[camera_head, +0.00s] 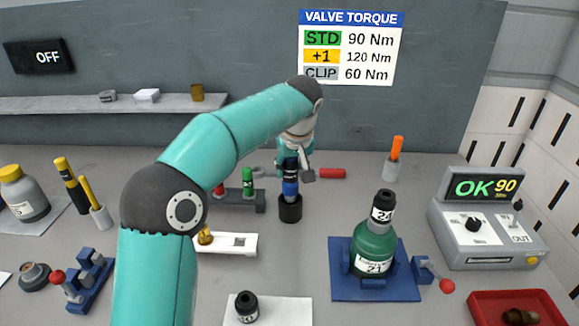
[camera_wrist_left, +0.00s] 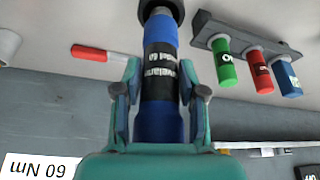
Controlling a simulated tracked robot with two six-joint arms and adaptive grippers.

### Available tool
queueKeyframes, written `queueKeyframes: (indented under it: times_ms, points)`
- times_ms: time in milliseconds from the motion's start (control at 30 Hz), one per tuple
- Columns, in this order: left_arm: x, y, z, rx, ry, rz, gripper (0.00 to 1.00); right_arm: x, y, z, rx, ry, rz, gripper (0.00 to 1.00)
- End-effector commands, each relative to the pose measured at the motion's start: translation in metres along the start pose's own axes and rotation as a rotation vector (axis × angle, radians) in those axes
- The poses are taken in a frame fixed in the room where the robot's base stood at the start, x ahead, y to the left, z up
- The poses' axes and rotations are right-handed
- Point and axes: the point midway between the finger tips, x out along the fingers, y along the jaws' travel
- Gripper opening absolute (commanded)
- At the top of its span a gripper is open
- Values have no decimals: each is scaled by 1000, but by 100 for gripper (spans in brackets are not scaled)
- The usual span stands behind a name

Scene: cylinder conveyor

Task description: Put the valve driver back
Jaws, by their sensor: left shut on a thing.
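The valve driver (camera_head: 290,187) is blue with a black labelled band and stands about upright, its lower end at a black round holder (camera_head: 290,210). My left gripper (camera_head: 294,170) is shut on its upper part. In the left wrist view the two fingers of my left gripper (camera_wrist_left: 160,100) lie on either side of the valve driver (camera_wrist_left: 159,65), and its far end meets the black holder (camera_wrist_left: 165,8). I cannot tell how deep it sits in the holder. My right gripper is not in view.
A rack (camera_head: 232,200) with green and red tools stands close left of the holder; a blue one shows in the wrist view (camera_wrist_left: 287,78). A red marker (camera_head: 332,173) lies behind right. A green bottle (camera_head: 373,250) stands in a blue fixture (camera_head: 410,290), front right. The OK display (camera_head: 484,187) reads 90.

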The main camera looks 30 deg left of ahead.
Motion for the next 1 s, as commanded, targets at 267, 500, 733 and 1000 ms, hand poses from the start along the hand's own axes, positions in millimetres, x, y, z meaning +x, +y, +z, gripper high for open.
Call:
queueKeyframes:
  times_ms: [267,500,733,1000]
  points:
    - [5,-1,1,-2,4,2,0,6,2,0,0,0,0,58]
    - [10,-1,3,-2,5,3,0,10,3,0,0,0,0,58]
    - [15,-1,5,-3,5,3,0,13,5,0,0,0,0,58]
    - [20,-1,8,-3,5,3,0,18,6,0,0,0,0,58]
